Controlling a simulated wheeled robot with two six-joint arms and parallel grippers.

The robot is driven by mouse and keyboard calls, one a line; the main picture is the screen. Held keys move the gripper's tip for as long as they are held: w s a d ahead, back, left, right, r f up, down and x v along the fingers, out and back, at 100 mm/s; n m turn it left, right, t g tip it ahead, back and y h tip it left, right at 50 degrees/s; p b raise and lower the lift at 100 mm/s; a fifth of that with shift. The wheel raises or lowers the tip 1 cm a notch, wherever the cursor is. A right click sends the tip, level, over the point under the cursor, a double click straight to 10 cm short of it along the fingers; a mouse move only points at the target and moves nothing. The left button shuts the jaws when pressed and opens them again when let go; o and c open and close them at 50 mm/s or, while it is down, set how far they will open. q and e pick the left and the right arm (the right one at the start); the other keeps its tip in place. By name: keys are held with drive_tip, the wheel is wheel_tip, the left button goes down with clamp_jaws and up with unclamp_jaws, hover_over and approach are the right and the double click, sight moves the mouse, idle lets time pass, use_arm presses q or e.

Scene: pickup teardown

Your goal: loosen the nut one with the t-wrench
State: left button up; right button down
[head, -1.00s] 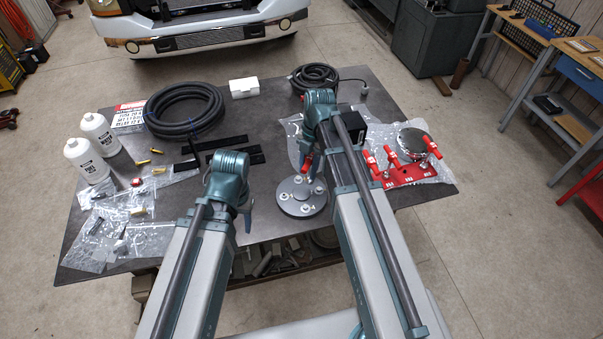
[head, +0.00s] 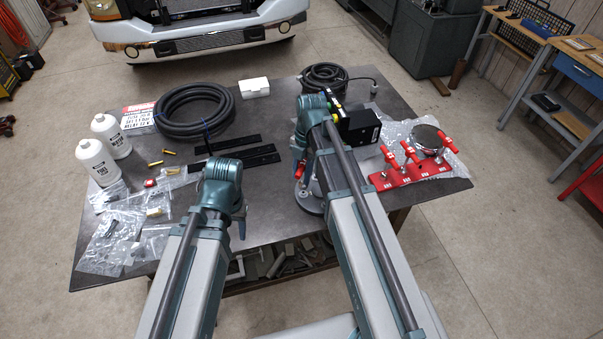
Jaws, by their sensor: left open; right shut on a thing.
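A grey round plate (head: 307,206) with studs and nuts lies near the front edge of the table. My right arm covers much of it, so I cannot tell which nut is nut one. My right gripper (head: 300,172) is over the plate's left part, shut on a red t-wrench (head: 300,169). Only a small red part of the wrench shows, and whether it sits on a nut is hidden. My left gripper (head: 241,224) is open and empty at the front edge, left of the plate, mostly behind its wrist.
A red rack (head: 411,172) with several red T-handles stands on the right beside a round dark disc (head: 425,138). Coiled hose (head: 193,112), white bottles (head: 96,162), plastic bags (head: 108,241) and black strips (head: 250,160) lie to the left. The table's front middle is mostly clear.

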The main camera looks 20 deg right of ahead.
sight(303, 176)
drive_tip(key=shift+f+b, duration=0.6)
drive_tip(key=shift+f, duration=0.4)
drive_tip(key=shift+f, duration=0.2)
drive_tip(key=shift+f+b, duration=0.85)
drive_tip(key=shift+b, duration=0.25)
